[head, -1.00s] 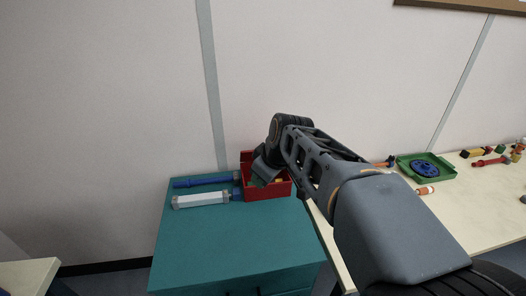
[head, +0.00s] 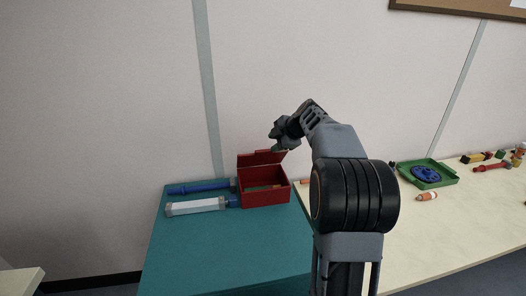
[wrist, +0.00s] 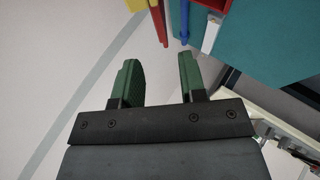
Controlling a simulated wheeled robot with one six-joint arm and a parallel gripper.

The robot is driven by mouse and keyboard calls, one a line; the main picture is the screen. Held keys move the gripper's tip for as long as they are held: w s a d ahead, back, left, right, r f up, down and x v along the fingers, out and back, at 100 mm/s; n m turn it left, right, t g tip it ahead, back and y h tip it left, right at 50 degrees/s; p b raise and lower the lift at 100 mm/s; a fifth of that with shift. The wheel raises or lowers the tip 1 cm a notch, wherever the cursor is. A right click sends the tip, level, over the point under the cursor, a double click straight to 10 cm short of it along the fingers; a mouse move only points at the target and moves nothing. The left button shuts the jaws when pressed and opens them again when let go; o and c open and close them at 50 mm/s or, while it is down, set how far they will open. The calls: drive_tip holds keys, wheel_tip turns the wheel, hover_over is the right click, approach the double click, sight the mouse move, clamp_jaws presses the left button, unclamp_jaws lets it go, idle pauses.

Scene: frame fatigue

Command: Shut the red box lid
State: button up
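The red box (head: 266,198) stands on the teal cabinet top, with something orange-brown inside. Its red lid (head: 258,159) is open, standing up along the box's back edge. My gripper (head: 276,143) is in the air just above the lid's upper right corner; the head view does not clearly show whether they touch. In the wrist view my gripper's green fingers (wrist: 160,68) are spread apart with nothing between them. A red strip (wrist: 158,24) shows beyond the fingertips; I cannot tell for sure which part of the box it is.
A blue tool (head: 196,188) and a white-and-blue cylinder (head: 196,206) lie left of the box on the teal cabinet (head: 225,255). A pale table (head: 455,225) at right holds a green tray (head: 445,181) and several small parts. The wall is close behind. The cabinet's front area is clear.

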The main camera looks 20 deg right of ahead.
sight(263, 150)
drive_tip(key=p+x, duration=0.1)
drive_tip(key=x, duration=0.8)
clamp_jaws()
idle(0.4)
